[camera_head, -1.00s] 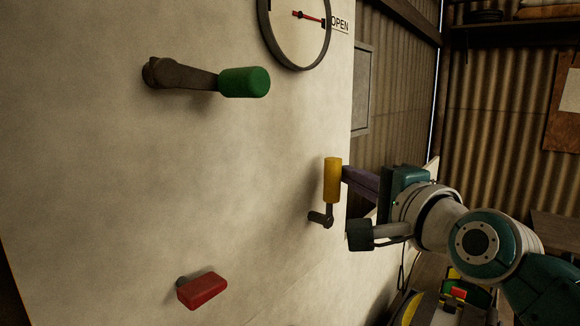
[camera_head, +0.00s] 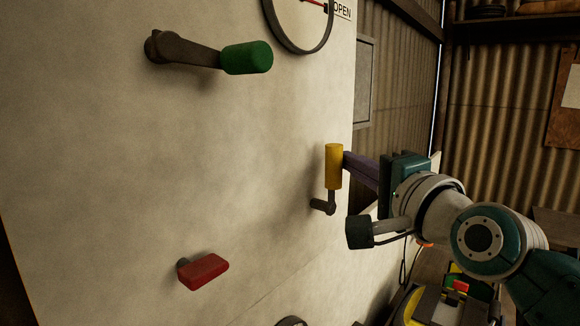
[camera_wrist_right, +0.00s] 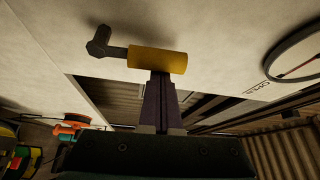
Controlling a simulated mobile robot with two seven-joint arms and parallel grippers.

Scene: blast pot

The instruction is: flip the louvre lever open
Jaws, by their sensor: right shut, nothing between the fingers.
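A lever with a yellow grip (camera_head: 334,167) and a dark crank (camera_head: 323,206) stands out from the pale wall panel (camera_head: 130,190). Its grip points up in the head view. My right gripper (camera_head: 348,161) is shut with nothing between its fingers. Its fingertips are at the right side of the yellow grip; I cannot tell if they touch. In the right wrist view the fingertips (camera_wrist_right: 160,78) end at the lower edge of the yellow grip (camera_wrist_right: 157,60). No label shows which lever is the louvre one. My left gripper is not in view.
A green-handled lever (camera_head: 246,57) sits at upper left and a red handle (camera_head: 204,271) at lower left. A round dial (camera_head: 281,41) with an OPEN sign (camera_head: 342,11) is at the top. A corrugated wall (camera_head: 497,100) stands behind. The panel between the handles is clear.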

